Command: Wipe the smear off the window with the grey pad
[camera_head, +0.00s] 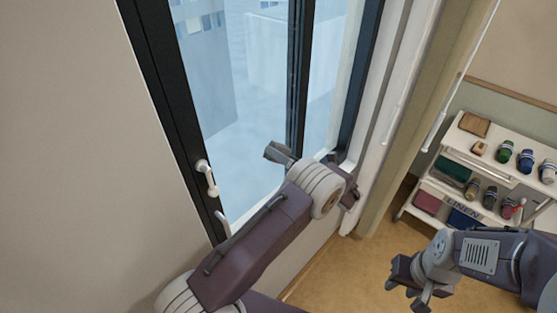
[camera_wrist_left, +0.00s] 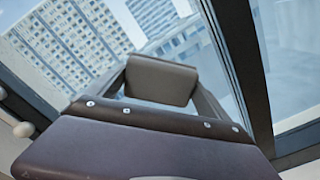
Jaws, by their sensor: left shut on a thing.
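The window (camera_head: 225,75) has dark frames and large panes, with city buildings beyond the glass. I cannot make out a smear on it in either view. My left gripper (camera_head: 280,153) is in front of the lower part of the glass. In the left wrist view it is shut on the grey pad (camera_wrist_left: 160,82), which sits between its two fingers in front of the pane. I cannot tell whether the pad touches the glass. My right gripper (camera_head: 410,285) is open and empty above the floor at lower right.
A white window handle (camera_head: 206,178) sticks out from the left frame. A white shelf cart (camera_head: 470,160) with cups, folded cloths and a linen label stands at right. The floor (camera_head: 345,265) between window and cart is clear.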

